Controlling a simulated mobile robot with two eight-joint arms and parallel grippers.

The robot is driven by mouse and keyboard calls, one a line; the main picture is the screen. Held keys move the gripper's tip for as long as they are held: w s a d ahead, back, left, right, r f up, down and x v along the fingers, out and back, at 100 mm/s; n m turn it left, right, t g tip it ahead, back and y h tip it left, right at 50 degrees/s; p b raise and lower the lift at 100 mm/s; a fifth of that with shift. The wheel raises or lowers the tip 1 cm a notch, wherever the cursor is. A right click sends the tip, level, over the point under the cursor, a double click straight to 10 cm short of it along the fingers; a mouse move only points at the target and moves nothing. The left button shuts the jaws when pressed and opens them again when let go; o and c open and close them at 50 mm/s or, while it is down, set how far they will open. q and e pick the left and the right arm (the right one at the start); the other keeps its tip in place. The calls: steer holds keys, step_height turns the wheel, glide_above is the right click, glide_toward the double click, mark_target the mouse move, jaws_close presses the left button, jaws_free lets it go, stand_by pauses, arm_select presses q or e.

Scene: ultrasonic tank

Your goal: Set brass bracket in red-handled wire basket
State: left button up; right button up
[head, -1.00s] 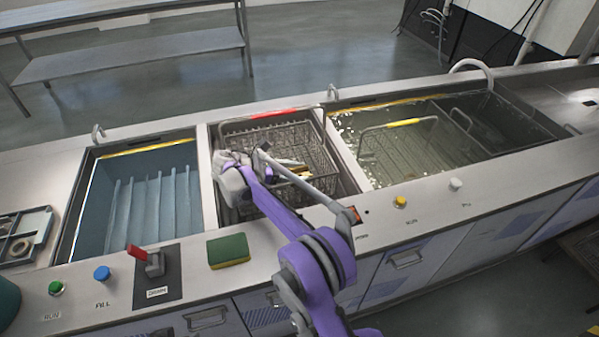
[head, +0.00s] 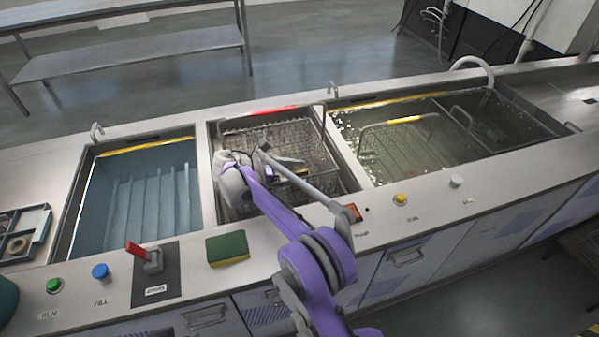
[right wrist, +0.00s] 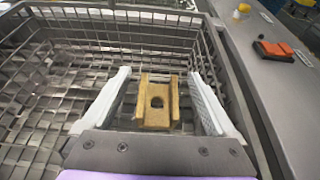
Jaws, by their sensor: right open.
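The brass bracket (right wrist: 157,102) is a channel-shaped block with a hole in its middle. It lies inside the red-handled wire basket (right wrist: 60,95), between the fingers of my right gripper (right wrist: 160,103), with a gap on each side. The right gripper (head: 290,168) is open and reaches down into the basket, which stands in the middle tank with its red handle bar (head: 262,112) at the far side. In the head view the gripper and arm partly hide the bracket (head: 299,172). My left gripper is out of view.
A yellow-handled basket (head: 404,145) sits in the liquid-filled right tank. The left tank (head: 150,200) holds no basket. Along the front edge are a red lever (head: 134,249), a green sponge (head: 228,249), and several knobs. A grey parts tray (head: 42,222) lies at far left.

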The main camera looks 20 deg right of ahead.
steer(key=shift+r, duration=0.2)
steer(key=p+v, duration=0.1)
steer(key=v, duration=1.1)
steer(key=shift+r, duration=0.35)
